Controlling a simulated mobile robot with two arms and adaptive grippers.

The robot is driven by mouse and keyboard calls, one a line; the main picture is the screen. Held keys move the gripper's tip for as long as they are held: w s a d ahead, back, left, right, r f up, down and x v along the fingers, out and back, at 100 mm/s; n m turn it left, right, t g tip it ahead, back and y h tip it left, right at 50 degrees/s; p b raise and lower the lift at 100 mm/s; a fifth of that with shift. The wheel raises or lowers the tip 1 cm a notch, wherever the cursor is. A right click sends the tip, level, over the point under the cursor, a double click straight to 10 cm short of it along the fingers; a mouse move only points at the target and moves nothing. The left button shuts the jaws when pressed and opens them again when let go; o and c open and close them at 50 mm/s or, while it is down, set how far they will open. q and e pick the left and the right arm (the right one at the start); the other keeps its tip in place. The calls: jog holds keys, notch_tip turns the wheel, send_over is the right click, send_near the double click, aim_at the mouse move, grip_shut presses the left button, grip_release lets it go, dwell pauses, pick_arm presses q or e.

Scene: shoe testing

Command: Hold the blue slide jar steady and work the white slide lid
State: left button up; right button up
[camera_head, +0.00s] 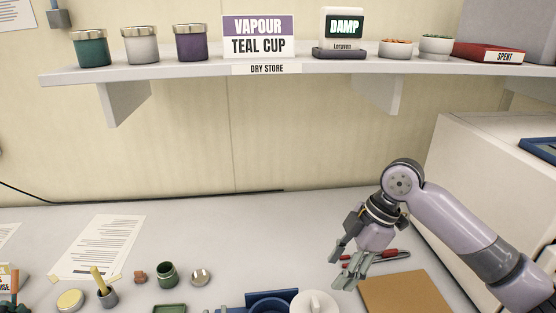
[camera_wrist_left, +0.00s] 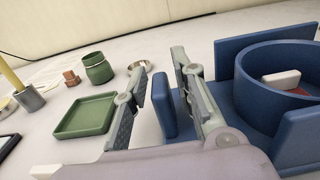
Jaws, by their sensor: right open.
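The blue slide jar (camera_head: 270,307) is at the bottom edge of the head view, partly cut off. In the left wrist view the jar (camera_wrist_left: 262,72) is round and open-topped, with a white piece and something red inside, among blue upright walls. The white slide lid (camera_head: 317,304), round with a knob, lies just right of the jar in the head view. My left gripper (camera_wrist_left: 165,100) is open at the jar's left side, its fingers apart around a blue upright plate (camera_wrist_left: 163,103). My right gripper (camera_head: 342,270) is open and empty above the table, up and right of the lid.
Red-handled tools (camera_head: 385,257) lie beside my right gripper, and a brown board (camera_head: 405,295) is at right. A green tray (camera_wrist_left: 85,117), a green jar (camera_wrist_left: 98,70) and small pots stand left of the blue jar. A shelf (camera_head: 180,72) spans the back. The middle rear table is clear.

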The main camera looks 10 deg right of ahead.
pick_arm(q)
jog(key=shift+o, duration=0.8)
